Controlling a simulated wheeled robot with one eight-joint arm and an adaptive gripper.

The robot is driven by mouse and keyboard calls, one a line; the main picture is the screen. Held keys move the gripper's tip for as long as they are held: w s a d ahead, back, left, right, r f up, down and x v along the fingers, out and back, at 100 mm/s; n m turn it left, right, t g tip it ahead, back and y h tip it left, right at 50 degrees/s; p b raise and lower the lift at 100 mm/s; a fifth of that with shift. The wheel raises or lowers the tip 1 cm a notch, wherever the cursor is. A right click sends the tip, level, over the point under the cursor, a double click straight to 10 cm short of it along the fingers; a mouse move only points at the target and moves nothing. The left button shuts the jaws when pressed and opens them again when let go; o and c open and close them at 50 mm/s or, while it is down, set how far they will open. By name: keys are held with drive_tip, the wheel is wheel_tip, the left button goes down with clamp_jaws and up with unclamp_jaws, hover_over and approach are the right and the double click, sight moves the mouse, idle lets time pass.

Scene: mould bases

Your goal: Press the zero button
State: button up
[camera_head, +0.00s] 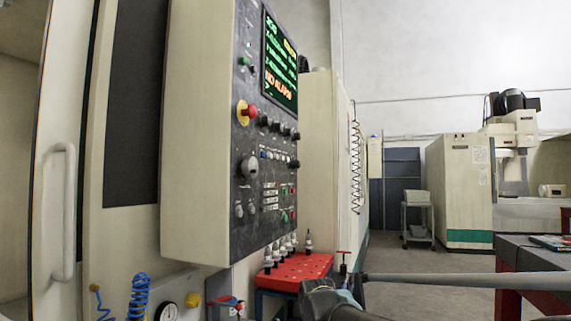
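The control panel (262,215) is the dark front face of a beige cabinet at the left centre, seen at a steep slant. It carries a lit screen (280,62), a red emergency knob (247,112) on a yellow ring, dark rotary knobs (278,126), a large grey dial (249,167) and small coloured buttons (285,190). The button labels are too small to read, so I cannot tell which is the zero button. I cannot make out gripper fingers anywhere, and nothing touches the panel.
A red rack (298,272) with several tool holders stands below the panel. A dark part and a long grey bar (460,281) cross the lower right foreground. A dark-topped table (535,262) is at the right. A machine (460,190) and trolley (418,215) stand behind open floor.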

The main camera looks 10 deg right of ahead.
clamp_jaws()
idle(1.4)
